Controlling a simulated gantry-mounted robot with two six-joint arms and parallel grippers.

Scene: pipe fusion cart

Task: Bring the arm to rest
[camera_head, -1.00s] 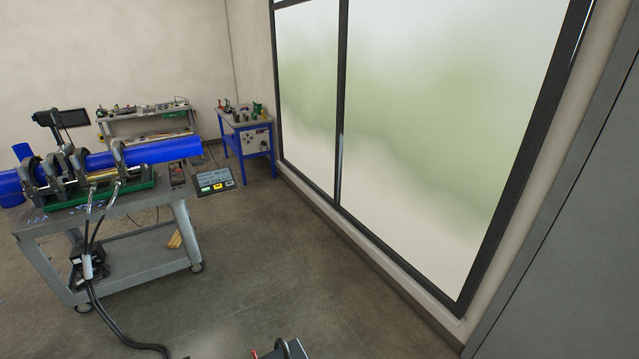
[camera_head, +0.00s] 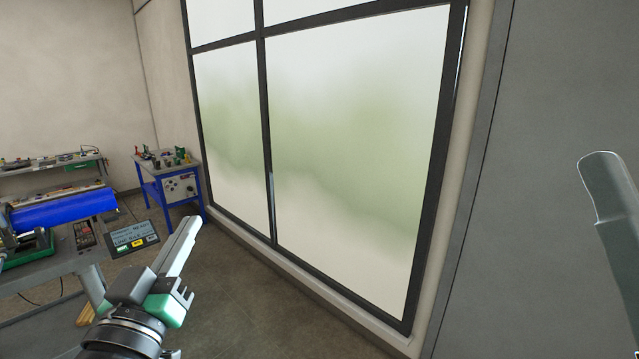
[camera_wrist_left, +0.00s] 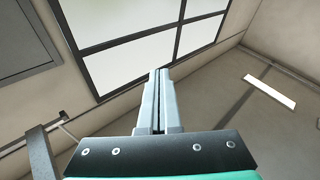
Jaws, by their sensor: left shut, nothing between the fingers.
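My left gripper (camera_head: 188,228) rises from the bottom left of the head view, with its grey fingers together and angled up to the right. It is shut and empty, in open air in front of the floor and window wall. In the left wrist view the two fingers (camera_wrist_left: 160,75) lie side by side with only a thin line between them, pointing toward the window and upper wall.
A grey cart (camera_head: 50,268) carrying a blue pipe (camera_head: 65,210) stands at the left, with a control panel (camera_head: 133,238) by it. A blue-legged table (camera_head: 170,185) stands behind. A large frosted window (camera_head: 350,150) fills the middle. Some floor (camera_head: 260,310) is clear.

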